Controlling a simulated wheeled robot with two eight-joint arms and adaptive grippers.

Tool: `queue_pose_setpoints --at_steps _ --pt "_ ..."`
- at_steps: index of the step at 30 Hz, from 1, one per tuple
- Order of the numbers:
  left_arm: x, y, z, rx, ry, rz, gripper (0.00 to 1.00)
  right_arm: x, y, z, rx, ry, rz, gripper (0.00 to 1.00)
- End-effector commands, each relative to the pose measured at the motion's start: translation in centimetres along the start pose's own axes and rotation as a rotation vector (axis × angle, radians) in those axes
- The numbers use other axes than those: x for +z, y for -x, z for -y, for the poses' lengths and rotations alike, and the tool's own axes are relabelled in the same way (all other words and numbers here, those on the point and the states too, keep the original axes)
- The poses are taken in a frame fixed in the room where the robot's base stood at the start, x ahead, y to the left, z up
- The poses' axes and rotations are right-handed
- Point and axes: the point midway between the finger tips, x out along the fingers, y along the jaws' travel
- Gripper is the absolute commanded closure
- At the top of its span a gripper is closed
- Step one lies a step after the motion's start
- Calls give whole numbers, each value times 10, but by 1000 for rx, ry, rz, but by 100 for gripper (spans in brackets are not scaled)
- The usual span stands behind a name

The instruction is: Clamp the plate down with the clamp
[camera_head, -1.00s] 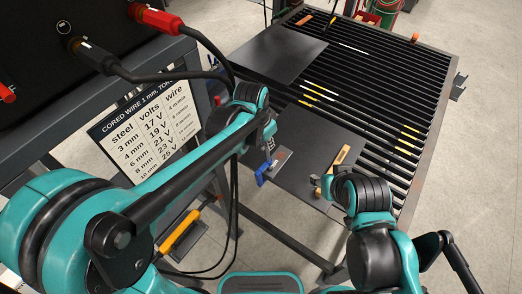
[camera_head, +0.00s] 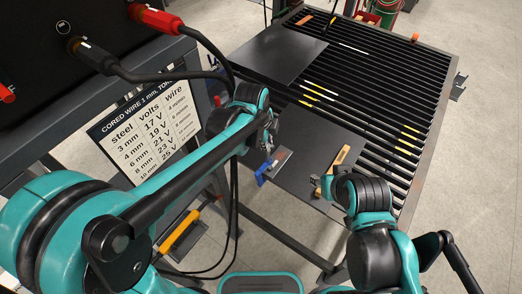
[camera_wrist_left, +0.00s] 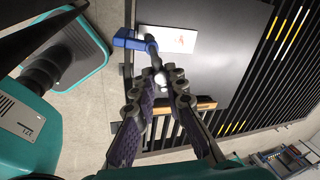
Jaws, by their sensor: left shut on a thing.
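A dark plate (camera_head: 312,148) lies on the slatted table's near edge. The blue clamp (camera_head: 262,175) is at the plate's left edge beside this rectangle. In the left wrist view the clamp (camera_wrist_left: 130,40) has its blue frame at the plate's edge. My left gripper (camera_head: 268,140) is by the clamp; its fingertips (camera_wrist_left: 162,78) close around a silvery part of it. Whether the jaw presses the plate is hidden.
A wooden-handled tool (camera_head: 340,157) lies on the plate's right side, close to my right arm. A second dark plate (camera_head: 280,52) lies farther back. Thin yellow and white rods (camera_head: 320,90) lie on the slats. A black machine with cables (camera_head: 60,50) stands left.

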Motion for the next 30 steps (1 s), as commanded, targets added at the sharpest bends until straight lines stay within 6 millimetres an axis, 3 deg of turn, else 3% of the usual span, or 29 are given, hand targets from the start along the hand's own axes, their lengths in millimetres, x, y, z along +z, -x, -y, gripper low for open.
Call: queue_pose_setpoints --at_steps 4,16,30 --pt "0 0 -2 3 -136 2 100 0 0 0 0 0 0 60" --pt "0 0 -2 3 -211 1 100 0 0 0 0 0 0 60" --pt "1 -1 -4 3 -1004 0 100 0 -1 0 0 0 0 60"
